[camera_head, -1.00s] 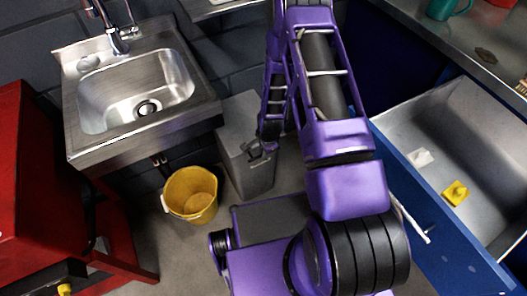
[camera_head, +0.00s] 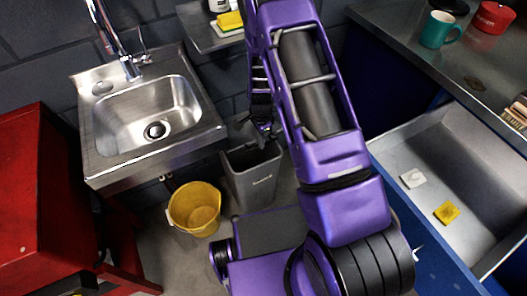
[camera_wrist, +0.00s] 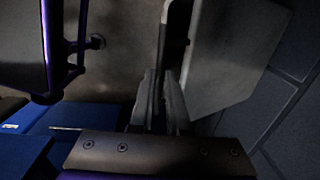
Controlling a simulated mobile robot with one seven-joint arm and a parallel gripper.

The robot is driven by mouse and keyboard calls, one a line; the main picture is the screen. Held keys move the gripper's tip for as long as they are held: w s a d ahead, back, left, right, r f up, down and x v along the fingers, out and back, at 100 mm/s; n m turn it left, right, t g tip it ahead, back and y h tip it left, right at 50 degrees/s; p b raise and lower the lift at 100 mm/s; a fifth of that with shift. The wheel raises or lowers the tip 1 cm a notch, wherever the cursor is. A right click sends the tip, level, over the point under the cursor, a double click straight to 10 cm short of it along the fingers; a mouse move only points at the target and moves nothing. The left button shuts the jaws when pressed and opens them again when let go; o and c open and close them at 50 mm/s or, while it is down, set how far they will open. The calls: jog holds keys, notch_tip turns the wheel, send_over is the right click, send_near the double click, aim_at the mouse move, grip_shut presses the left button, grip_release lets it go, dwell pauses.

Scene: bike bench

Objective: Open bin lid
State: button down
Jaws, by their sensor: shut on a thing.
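The grey bin (camera_head: 254,184) stands on the floor between the sink and my arm. Its top is open and its dark inside shows in the head view. My gripper (camera_head: 265,134) is just above the bin's rear rim. In the wrist view, my gripper's fingers (camera_wrist: 163,105) are close together on the edge of a light grey panel, which looks like the raised bin lid (camera_wrist: 228,60). The exact grip is dark and hard to see. In the head view my arm hides most of the lid.
A yellow bucket (camera_head: 195,208) stands left of the bin, below the steel sink (camera_head: 105,165). A red cabinet (camera_head: 35,200) is at far left. An open blue drawer (camera_head: 405,215) holds a white and a yellow item at right. A grey wall is behind the bin.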

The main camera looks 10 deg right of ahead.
jog(key=w+r, duration=0.2)
jog(key=w+a+r+p, duration=0.1)
jog(key=w+r, duration=0.1)
jog(key=shift+a+r, duration=0.15)
jog(key=shift+r, duration=0.1)
jog(key=shift+w+a+r, duration=0.2)
jog(key=shift+w+r, duration=0.5)
jog(key=shift+w, duration=0.1)
jog(key=c, duration=0.9)
grip_release()
jog(key=shift+f, duration=0.1)
jog(key=shift+s+d, duration=0.1)
jog(key=r, duration=0.5)
jog(key=r+p, duration=0.1)
jog(key=r, duration=0.5)
jog(key=s+r, duration=0.1)
jog(key=r, duration=0.5)
jog(key=shift+d+r+p, duration=0.15)
jog(key=shift+r+p, duration=0.05)
jog(key=shift+p, duration=0.15)
jog(key=shift+c, duration=0.2)
